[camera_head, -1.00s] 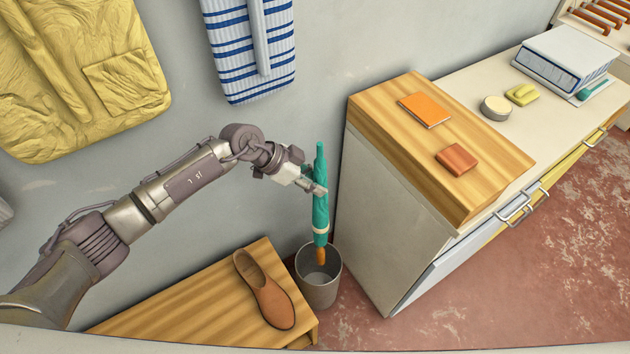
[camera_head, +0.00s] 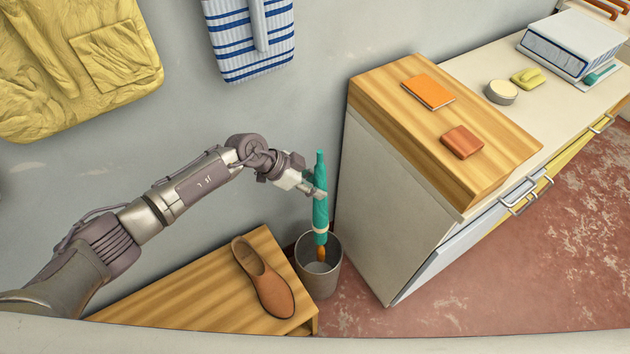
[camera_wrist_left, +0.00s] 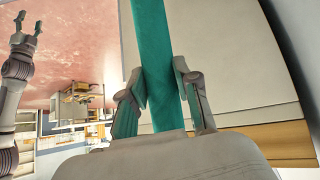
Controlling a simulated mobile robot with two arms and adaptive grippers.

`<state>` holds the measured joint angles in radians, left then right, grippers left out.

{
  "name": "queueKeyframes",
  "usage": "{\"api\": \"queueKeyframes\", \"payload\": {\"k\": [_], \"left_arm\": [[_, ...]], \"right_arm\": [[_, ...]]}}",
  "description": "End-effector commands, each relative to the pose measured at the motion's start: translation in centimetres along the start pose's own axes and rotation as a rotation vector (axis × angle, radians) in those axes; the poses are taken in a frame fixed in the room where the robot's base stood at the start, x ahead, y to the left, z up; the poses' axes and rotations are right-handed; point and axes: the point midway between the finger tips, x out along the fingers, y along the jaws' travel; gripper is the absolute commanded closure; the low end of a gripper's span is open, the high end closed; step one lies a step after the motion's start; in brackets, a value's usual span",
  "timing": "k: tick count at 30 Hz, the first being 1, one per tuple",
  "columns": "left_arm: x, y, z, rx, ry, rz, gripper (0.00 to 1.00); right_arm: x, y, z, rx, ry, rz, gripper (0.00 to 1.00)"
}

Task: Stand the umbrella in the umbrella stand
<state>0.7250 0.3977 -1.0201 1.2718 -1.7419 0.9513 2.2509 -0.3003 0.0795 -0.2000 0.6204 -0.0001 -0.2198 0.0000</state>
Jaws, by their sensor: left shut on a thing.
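The closed teal umbrella (camera_head: 320,212) hangs upright, its orange-brown end pointing down. My left gripper (camera_head: 316,190) is shut on its upper part. In the left wrist view the umbrella (camera_wrist_left: 155,50) passes between the two fingers of this gripper (camera_wrist_left: 160,92). The grey, round umbrella stand (camera_head: 322,283) is on the floor directly below. The umbrella's lower end shows against the stand's open mouth; I cannot tell how deep it reaches. My right gripper (camera_wrist_left: 28,27) shows at the upper left of the left wrist view, fingers apart and empty.
A wooden bench (camera_head: 200,292) with a brown shoe (camera_head: 263,280) is close to the stand's left. A cabinet (camera_head: 385,205) with a wooden top stands close on its right. A striped cloth (camera_head: 250,45) and a yellow garment (camera_head: 75,70) hang on the wall.

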Motion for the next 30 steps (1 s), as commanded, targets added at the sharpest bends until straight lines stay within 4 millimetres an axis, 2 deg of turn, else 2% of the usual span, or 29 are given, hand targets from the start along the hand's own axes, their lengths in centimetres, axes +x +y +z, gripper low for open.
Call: {"api": "queueKeyframes", "payload": {"k": [30], "left_arm": [[6.1, -0.4, 5.6, -0.001, 0.001, -0.001, 1.0]], "right_arm": [[4.1, -0.1, 0.4, 0.0, -0.001, 0.0, 0.51]]}}
